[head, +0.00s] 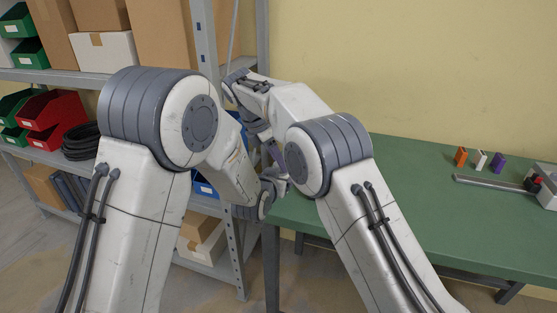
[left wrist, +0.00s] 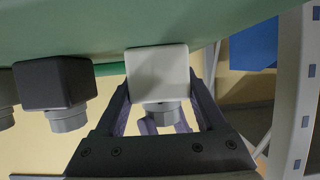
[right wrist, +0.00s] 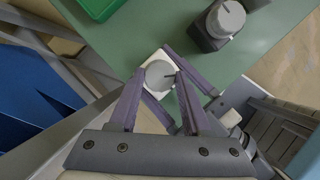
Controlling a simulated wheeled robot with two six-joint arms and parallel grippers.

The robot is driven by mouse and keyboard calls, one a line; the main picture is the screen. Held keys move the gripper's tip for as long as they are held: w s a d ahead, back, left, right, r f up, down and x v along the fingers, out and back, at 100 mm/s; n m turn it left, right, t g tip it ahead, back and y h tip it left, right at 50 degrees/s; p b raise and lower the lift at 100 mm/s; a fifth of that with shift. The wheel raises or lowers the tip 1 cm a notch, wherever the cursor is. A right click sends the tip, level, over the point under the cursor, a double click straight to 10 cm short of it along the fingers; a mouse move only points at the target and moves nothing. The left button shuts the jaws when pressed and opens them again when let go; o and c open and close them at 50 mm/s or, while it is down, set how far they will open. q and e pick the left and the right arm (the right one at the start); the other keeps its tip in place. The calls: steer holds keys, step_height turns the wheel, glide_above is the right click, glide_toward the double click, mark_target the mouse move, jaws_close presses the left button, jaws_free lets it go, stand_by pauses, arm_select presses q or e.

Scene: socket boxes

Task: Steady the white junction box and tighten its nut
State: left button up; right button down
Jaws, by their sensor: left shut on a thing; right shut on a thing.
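The white junction box (left wrist: 157,73) is between the fingers of my left gripper (left wrist: 158,100) in the left wrist view, against the green table. Its grey nut (left wrist: 161,112) sticks out of the box face. In the right wrist view the white box (right wrist: 152,58) shows behind the round grey nut (right wrist: 160,76). The fingers of my right gripper (right wrist: 160,80) are on either side of the nut, shut on it. My left gripper's purple fingers flank the box there. In the head view my right gripper (head: 274,153) shows partly; the box is hidden by my arms.
A black box (left wrist: 55,82) with a grey nut stands beside the white one, with another nut further left. A green container (right wrist: 97,6) is nearby. A grey shelf post (head: 207,50) is close to my arms. Small coloured pieces (head: 479,160) stand on the green table (head: 420,190).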

steer(key=shift+w+m+g, duration=0.15)
steer(key=shift+m+g, duration=0.45)
steer(key=shift+m, duration=1)
steer(key=shift+c, duration=1.7)
jaws_free()
